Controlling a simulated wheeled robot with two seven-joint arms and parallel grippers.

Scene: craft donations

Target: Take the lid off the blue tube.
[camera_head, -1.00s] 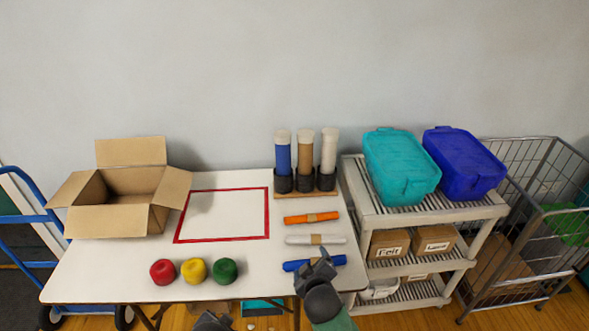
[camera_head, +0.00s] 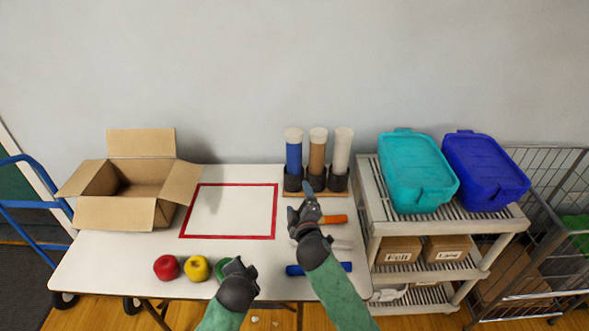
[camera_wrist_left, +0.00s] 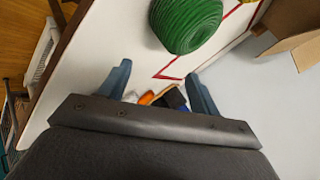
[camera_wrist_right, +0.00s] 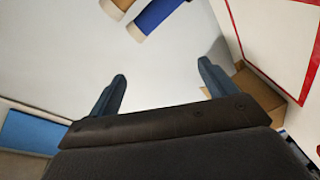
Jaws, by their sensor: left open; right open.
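The blue tube (camera_head: 293,156) stands upright in a dark cup of the rack at the back of the table, with its pale lid (camera_head: 293,134) on top. The right wrist view shows the blue tube (camera_wrist_right: 158,14) and its lid (camera_wrist_right: 136,32) beyond the fingers, apart from them. My right gripper (camera_head: 309,191) is open and empty, in front of the rack, below the lid in the picture; it also shows in the right wrist view (camera_wrist_right: 161,70). My left gripper (camera_head: 240,263) is open and empty near the table's front; its fingers show in the left wrist view (camera_wrist_left: 159,70).
A brown tube (camera_head: 317,153) and a white tube (camera_head: 342,153) stand right of the blue one. Rolls lie before the rack, including an orange one (camera_head: 334,219). Yarn balls, one green (camera_wrist_left: 186,24), sit at the front. The red-taped square (camera_head: 228,237) is empty.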

